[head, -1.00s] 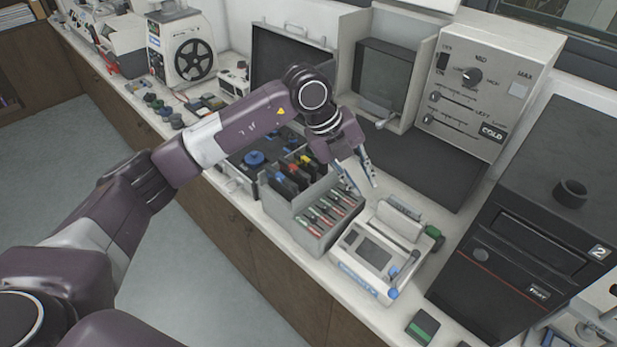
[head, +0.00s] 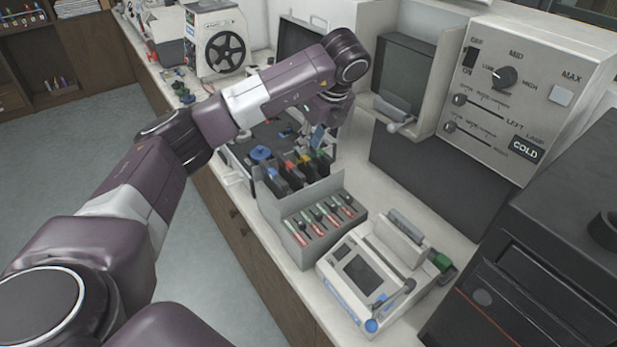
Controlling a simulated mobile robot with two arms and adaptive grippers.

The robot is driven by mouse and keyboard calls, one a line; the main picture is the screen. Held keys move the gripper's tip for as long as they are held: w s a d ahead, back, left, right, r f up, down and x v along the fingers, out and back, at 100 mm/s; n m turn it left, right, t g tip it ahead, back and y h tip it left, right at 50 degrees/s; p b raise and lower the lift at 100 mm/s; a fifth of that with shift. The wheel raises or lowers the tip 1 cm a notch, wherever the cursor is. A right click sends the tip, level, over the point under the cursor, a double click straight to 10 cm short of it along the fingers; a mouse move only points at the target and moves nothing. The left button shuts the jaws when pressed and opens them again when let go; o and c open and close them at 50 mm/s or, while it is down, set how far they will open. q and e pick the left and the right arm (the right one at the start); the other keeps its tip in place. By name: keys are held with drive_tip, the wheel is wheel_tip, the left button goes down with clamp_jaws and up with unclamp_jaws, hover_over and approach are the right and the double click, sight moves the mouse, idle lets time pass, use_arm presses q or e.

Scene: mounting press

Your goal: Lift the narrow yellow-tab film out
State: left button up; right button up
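My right gripper is not in view.
Several red-and-green-marked slim items (head: 325,214) fill the rack's front. A white device with a screen (head: 365,271) stands to its right. A dark mat (head: 420,180), a cabinet with a knob (head: 520,80) and a black machine (head: 540,270) are further right.

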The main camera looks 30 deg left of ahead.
sight(306, 158)
use_arm(q)
drive_tip(key=shift+s+a+f+p, duration=0.1)
drive_tip(key=shift+a+f+p, duration=0.1)
drive_tip(key=shift+f+p, duration=0.3)
drive_tip(key=shift+a+f+p, duration=0.2)
drive_tip(key=shift+f+p, duration=0.2)
drive_tip(key=shift+f, duration=0.05)
drive_tip(key=shift+w+a+f+p, duration=0.1)
drive_tip(key=shift+w+f+p, duration=0.1)
drive_tip(key=shift+f, duration=0.4)
drive_tip(key=shift+w+f+p, duration=0.15)
drive_tip(key=shift+f, duration=0.65)
drive_tip(key=shift+a+f, duration=0.1)
drive_tip(key=shift+a, duration=0.05)
clamp_jaws()
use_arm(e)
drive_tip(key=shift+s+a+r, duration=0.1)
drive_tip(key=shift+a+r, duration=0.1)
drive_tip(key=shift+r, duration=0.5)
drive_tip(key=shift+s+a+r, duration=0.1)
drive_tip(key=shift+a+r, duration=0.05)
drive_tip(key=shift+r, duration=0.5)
